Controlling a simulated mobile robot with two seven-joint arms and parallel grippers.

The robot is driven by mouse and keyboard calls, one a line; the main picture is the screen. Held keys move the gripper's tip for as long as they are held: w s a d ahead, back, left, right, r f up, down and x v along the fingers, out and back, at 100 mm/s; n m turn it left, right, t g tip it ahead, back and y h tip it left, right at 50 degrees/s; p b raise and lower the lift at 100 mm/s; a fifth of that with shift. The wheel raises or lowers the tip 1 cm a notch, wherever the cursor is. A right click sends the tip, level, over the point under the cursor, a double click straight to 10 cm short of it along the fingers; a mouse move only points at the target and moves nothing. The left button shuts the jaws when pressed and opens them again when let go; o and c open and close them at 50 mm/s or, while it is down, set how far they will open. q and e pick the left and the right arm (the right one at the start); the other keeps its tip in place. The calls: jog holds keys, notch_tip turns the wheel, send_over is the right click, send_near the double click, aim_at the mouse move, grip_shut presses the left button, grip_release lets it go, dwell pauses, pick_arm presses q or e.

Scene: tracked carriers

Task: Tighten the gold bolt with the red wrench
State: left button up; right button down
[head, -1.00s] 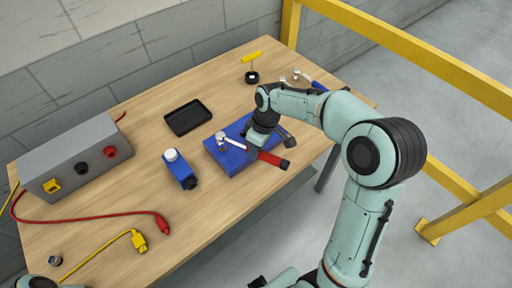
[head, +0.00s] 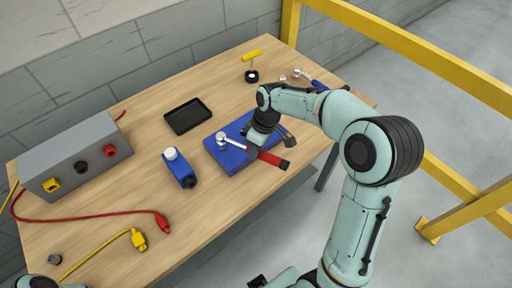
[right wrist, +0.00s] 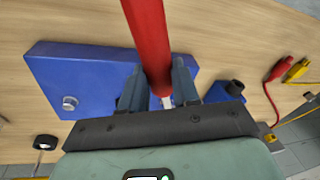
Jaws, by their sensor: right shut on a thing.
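The red wrench (head: 268,157) has a red handle with a dark end and a silver head. My right gripper (head: 254,150) is shut on its handle near the silver shank. In the right wrist view, the red handle (right wrist: 148,35) stands between the two fingers (right wrist: 158,92). The wrench head (head: 221,138) is over the left part of the blue block (head: 229,160). I cannot make out the gold bolt; the wrench head may cover it. The right wrist view shows a silver-grey bolt (right wrist: 69,103) near the block's other end.
A blue bottle (head: 180,172) and a black tray (head: 188,117) are left of the block. A grey box (head: 75,160) with red and yellow leads stands at the far left. A yellow-handled tool (head: 251,57) and a blue-handled tool (head: 319,85) lie at the back. Yellow rails (head: 420,65) border the right.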

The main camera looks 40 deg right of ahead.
pick_arm(q)
jog(key=shift+s+f, duration=0.2)
jog(key=shift+f, duration=0.05)
pick_arm(e)
jog(key=shift+f, duration=0.45)
pick_arm(q)
jog(key=shift+w+r, duration=0.1)
jog(key=shift+r, duration=0.05)
pick_arm(e)
jog(key=shift+r, duration=0.1)
dwell(0.5)
jog(key=shift+w, duration=0.1)
jog(key=c, duration=1.7)
grip_release()
grip_shut()
jog(key=shift+s+a+m+b, duration=0.2)
jog(key=shift+a+m+b, duration=0.1)
jog(key=shift+a+b, duration=0.1)
jog(key=shift+s+a, duration=0.2)
pick_arm(q)
jog(key=shift+s+f, duration=0.3)
jog(key=shift+f, duration=0.15)
pick_arm(e)
jog(key=shift+w, duration=0.1)
